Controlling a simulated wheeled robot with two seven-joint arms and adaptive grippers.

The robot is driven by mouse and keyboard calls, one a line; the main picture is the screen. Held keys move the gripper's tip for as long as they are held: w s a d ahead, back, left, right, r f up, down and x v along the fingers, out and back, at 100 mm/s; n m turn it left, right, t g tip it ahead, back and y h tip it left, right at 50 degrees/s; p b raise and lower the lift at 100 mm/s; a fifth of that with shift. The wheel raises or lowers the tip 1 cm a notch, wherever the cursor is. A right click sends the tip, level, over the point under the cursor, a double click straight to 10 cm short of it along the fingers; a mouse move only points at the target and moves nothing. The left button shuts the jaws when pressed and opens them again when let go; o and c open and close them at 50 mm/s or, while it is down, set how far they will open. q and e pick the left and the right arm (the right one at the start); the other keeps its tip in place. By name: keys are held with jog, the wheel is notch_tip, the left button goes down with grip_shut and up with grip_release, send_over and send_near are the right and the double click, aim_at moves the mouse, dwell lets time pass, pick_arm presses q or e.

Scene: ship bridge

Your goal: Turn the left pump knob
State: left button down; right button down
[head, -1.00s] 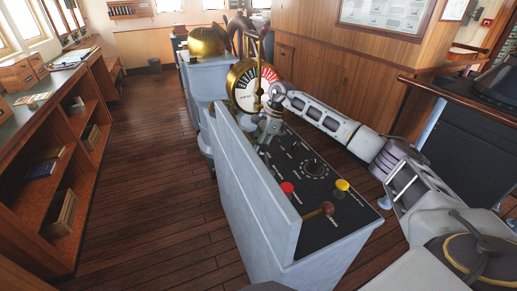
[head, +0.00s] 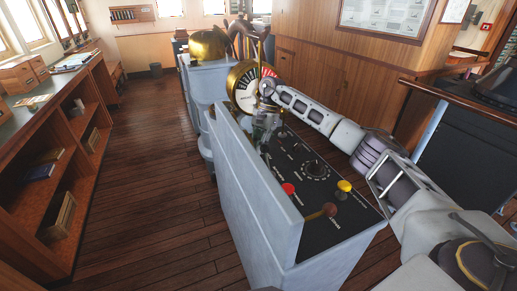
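The console's dark control panel (head: 297,185) carries several knobs, and its labels are too small to read. A black knob (head: 317,169) with a dial ring sits mid-panel. A small dark knob (head: 282,134) sits near the far end. I cannot tell which is the left pump knob; it may be hidden by my arm. My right gripper (head: 263,133) points down at the panel's far left end, beside the raised side wall. Its fingers are small and blurred, so I cannot tell whether they are open or touch a knob. My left gripper is not in view.
A red knob (head: 289,189), a yellow knob (head: 344,186) and a brown-handled lever (head: 327,210) stand on the near panel. A brass telegraph dial (head: 246,92) rises just behind my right gripper. Wooden shelves (head: 50,185) line the left; the floor between is clear.

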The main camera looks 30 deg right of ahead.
jog(key=shift+r, duration=0.1)
dwell(0.3)
jog(key=c, duration=1.8)
grip_release()
jog(key=shift+o, duration=0.2)
jog(key=v, duration=1.2)
